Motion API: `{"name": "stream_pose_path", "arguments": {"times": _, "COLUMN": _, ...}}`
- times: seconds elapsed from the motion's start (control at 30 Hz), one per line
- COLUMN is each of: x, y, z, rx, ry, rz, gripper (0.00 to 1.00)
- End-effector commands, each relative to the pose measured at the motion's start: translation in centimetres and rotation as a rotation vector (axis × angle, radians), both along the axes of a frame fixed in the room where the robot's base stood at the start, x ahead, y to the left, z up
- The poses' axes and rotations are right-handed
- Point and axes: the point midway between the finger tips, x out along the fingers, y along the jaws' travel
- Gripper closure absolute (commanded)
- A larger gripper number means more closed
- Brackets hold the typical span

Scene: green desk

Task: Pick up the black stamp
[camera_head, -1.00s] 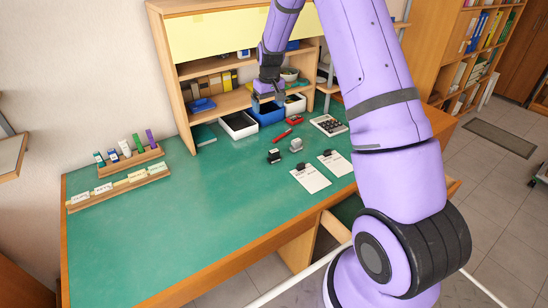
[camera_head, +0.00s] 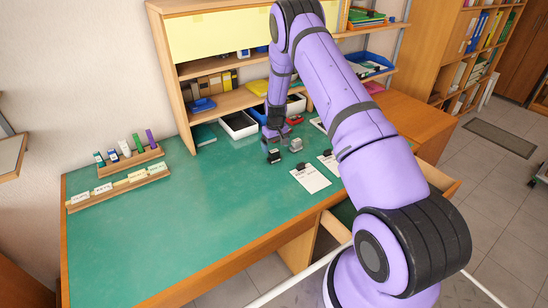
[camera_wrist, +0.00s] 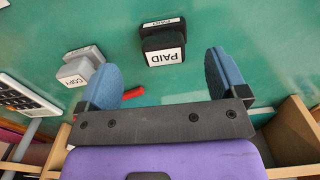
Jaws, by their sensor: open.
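The black stamp (camera_head: 274,158) stands on the green desk; in the wrist view it shows with a white "PAID" label (camera_wrist: 164,42). My gripper (camera_wrist: 163,64) is open, its two blue fingers apart and empty. In the wrist view the stamp lies just beyond the fingertips, in line with the gap between them. In the head view my gripper (camera_head: 274,143) is just above and behind the stamp. A grey stamp (camera_head: 296,145) labelled "COPY" stands beside it to the right in the head view, and to the left in the wrist view (camera_wrist: 80,68).
A red object (camera_head: 295,120) lies behind the stamps. Clipboards with paper (camera_head: 311,179) lie in front of them. A white tray (camera_head: 239,125) and a blue tray stand at the shelf. The desk's left middle (camera_head: 190,210) is clear.

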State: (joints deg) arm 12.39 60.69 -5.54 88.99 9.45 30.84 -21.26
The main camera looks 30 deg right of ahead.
Motion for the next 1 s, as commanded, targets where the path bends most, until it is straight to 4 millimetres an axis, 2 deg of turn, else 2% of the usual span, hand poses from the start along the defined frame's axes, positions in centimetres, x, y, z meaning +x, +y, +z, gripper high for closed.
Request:
{"name": "stream_pose_path", "arguments": {"times": 0.23, "x": 0.0, "y": 0.2, "z": -1.6, "rx": 0.0, "ry": 0.0, "rz": 0.001, "gripper": 0.08}}
{"name": "stream_pose_path", "arguments": {"times": 0.53, "x": -0.1, "y": 0.4, "z": -5.5, "rx": 0.0, "ry": 0.0, "rz": 0.001, "gripper": 0.08}}
{"name": "stream_pose_path", "arguments": {"times": 0.77, "x": -0.1, "y": 0.4, "z": -5.9, "rx": 0.0, "ry": -0.001, "rz": 0.0, "gripper": 0.08}}
{"name": "stream_pose_path", "arguments": {"times": 0.8, "x": -0.1, "y": 0.4, "z": -5.9, "rx": 0.0, "ry": -0.001, "rz": 0.0, "gripper": 0.11}}
{"name": "stream_pose_path", "arguments": {"times": 1.0, "x": -0.1, "y": 0.4, "z": -5.8, "rx": 0.0, "ry": -0.001, "rz": 0.0, "gripper": 0.57}}
